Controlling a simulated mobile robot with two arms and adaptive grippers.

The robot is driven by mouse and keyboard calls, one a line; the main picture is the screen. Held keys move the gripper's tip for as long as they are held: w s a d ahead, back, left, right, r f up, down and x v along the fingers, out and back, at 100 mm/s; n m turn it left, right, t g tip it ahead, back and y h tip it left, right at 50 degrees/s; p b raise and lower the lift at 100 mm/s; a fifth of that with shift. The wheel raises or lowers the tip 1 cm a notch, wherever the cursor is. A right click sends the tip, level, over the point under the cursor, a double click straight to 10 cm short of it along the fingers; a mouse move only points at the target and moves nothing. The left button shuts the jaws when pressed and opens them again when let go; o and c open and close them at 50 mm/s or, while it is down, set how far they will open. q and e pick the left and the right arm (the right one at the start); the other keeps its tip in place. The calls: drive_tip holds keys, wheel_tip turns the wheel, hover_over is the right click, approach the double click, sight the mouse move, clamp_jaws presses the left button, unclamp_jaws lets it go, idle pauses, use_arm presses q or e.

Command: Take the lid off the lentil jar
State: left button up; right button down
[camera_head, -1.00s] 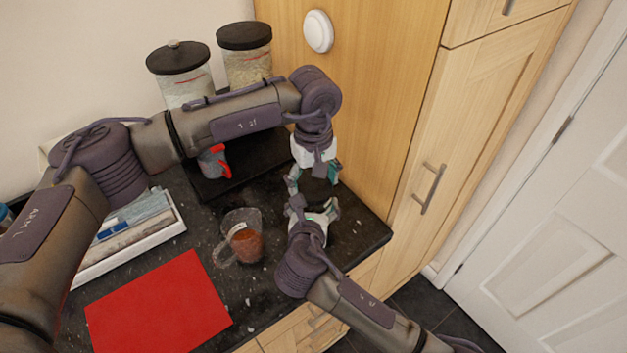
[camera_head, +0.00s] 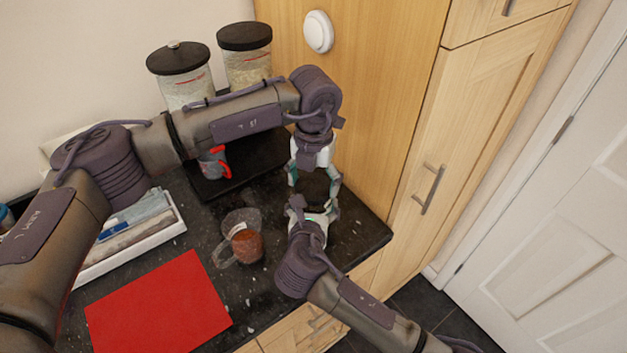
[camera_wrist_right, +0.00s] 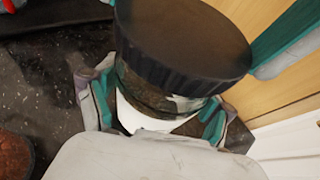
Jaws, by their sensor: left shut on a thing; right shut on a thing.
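The lentil jar (camera_wrist_right: 150,95) has a wide dark lid (camera_wrist_right: 180,40) seated on it, seen close up in the right wrist view. A pale label patch shows on its side. In the head view the dark lid (camera_head: 313,188) shows between my two grippers, over the counter's right end. My left gripper (camera_head: 314,180) reaches down from above and is shut on the lid. One of its teal fingers shows beside the lid in the right wrist view. My right gripper (camera_head: 315,212) is shut around the jar's body below the lid. The jar's contents are mostly hidden.
A glass jug (camera_head: 242,238) with reddish-brown contents stands left of my right gripper. A red mat (camera_head: 158,305) lies in front. A white tray (camera_head: 125,250) is at left. Two lidded jars (camera_head: 180,75) (camera_head: 245,58) stand behind. A wooden cabinet (camera_head: 360,110) rises close behind the grippers.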

sight(314, 186)
use_arm(q)
drive_tip(key=shift+n, duration=0.5)
drive_tip(key=shift+f, duration=0.1)
drive_tip(key=shift+r, duration=1.15)
drive_tip(key=shift+r, duration=2.05)
use_arm(e)
unclamp_jaws()
